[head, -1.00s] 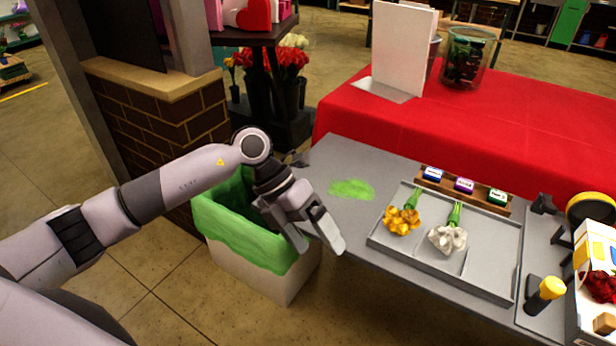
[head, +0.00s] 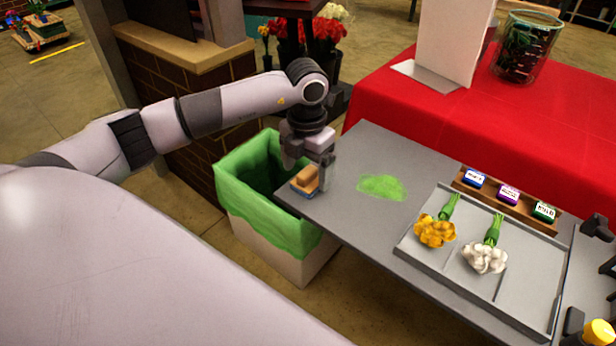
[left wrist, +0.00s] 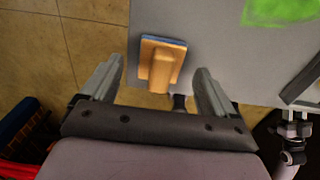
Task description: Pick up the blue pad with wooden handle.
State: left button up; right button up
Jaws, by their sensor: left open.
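The blue pad with wooden handle (head: 306,181) lies on the left corner of the grey table, wooden side up with a thin blue layer below. In the left wrist view the pad (left wrist: 161,63) sits ahead of and between the open fingers, at the table's edge. My left gripper (head: 308,172) is open above and beside the pad, pointing down. It also shows in the left wrist view (left wrist: 158,88), with a gap on each side of the handle. I see no contact with the pad.
A bin with a green liner (head: 262,225) stands below the table corner. A green patch (head: 382,187) lies on the grey table (head: 345,222). A grey tray (head: 402,248) holds yellow and white flowers. A red-covered table (head: 400,98) stands behind.

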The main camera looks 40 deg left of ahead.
aim_at(307, 171)
pick_arm(q)
notch_tip(307, 171, down, 2)
jog(key=shift+f, duration=0.1)
jog(key=c, duration=1.2)
jog(key=shift+o, duration=0.2)
notch_tip(307, 171, up, 20)
